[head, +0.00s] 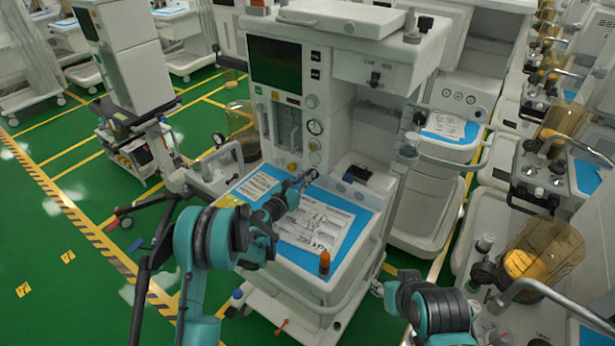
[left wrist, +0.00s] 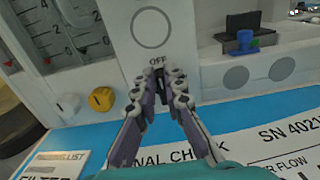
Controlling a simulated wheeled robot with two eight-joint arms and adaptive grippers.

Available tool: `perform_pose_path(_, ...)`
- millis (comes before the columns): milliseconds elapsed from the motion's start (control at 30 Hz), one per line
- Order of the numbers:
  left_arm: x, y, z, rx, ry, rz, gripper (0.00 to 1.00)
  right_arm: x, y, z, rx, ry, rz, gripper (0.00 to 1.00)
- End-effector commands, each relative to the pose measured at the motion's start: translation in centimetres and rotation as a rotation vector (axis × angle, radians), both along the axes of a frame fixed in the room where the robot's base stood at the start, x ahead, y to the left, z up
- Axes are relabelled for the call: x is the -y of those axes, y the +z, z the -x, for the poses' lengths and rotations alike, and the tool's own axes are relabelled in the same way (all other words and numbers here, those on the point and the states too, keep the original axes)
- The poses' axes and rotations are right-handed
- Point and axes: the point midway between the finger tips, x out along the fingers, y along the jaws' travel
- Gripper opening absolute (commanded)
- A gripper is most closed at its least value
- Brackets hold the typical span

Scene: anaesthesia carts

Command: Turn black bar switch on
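The anaesthesia cart (head: 355,75) stands in front of me in the head view. My left gripper (head: 305,180) reaches over its blue work surface to the lower front panel. In the left wrist view the black bar switch (left wrist: 158,73) sits under the "OFF" label, mostly hidden by the fingers. My left gripper (left wrist: 157,84) has a finger on either side of the bar, with a narrow gap between the tips. I cannot tell whether they touch it. My right gripper (head: 378,288) is at the lower right, away from the panel; its fingers are too small to read.
Printed sheets (head: 312,222) lie on the work surface. An orange-capped bottle (head: 324,264) stands at its front edge. More carts crowd the right side.

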Motion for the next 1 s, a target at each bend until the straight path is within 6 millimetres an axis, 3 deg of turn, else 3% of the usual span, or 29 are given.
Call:
perform_pose_path(467, 0.2, -0.1, 0.1, 0.052, -0.001, -0.077, 0.0, 0.0, -0.7, 0.0, 0.0, 0.0, 0.0, 0.4)
perform_pose_path(1000, 0.9, -0.5, 0.6, 0.314, 0.0, -0.47, 0.0, 0.0, -3.3, 0.0, 0.0, 0.0, 0.0, 0.4)
